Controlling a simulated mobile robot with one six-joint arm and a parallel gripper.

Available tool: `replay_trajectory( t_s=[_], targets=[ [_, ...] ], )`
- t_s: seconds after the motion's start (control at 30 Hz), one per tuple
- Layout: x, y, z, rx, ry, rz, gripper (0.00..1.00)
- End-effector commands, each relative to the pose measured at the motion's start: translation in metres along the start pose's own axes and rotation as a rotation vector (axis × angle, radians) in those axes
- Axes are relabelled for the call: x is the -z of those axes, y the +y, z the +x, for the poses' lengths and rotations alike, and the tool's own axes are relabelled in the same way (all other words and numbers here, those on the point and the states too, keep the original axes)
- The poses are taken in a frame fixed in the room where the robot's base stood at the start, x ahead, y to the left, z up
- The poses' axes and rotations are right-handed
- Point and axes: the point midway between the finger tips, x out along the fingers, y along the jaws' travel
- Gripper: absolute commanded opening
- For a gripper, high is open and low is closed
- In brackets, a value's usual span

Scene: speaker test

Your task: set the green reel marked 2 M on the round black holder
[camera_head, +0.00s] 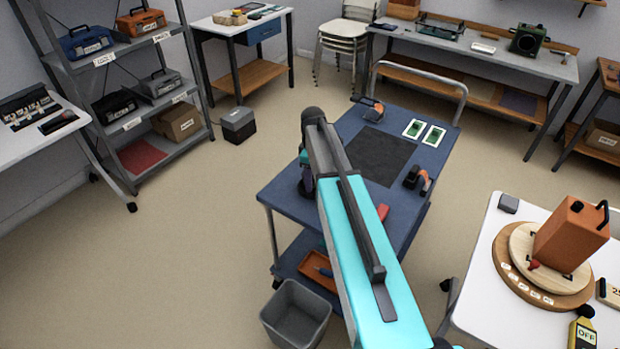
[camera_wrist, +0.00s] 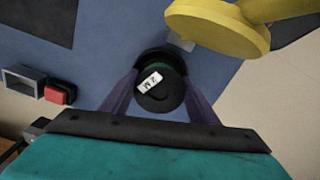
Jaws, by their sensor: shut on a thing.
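My gripper (camera_wrist: 160,88) shows in the wrist view with its two purple fingers on either side of the reel marked 2 M (camera_wrist: 158,98). The reel has a dark round face, a white 2 M label and a bit of green at its far edge. The fingers are shut on it. A black curved rim (camera_wrist: 153,53) shows just beyond the reel; I cannot tell whether it is the round black holder or whether the reel touches it. In the head view my gripper (camera_head: 306,172) is over the left edge of the blue cart, and my arm hides most of the reel.
The blue cart top (camera_head: 290,192) bears a dark mat (camera_head: 379,155), two green cards (camera_head: 433,136) and orange-and-black tools (camera_head: 372,108). A yellow round thing (camera_wrist: 215,25) is close to the reel in the wrist view. A red-and-grey block (camera_wrist: 60,92) lies left. A grey bin (camera_head: 296,314) stands below.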

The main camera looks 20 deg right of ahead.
Motion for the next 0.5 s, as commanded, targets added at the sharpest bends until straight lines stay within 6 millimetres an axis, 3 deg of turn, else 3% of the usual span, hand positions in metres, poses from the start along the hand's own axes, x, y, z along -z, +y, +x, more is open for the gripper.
replay_trajectory(
  t_s=[0.5],
  targets=[
    [-0.0001, 0.0002, 0.0069, 0.0, 0.0, 0.0, 0.29]
  ],
)
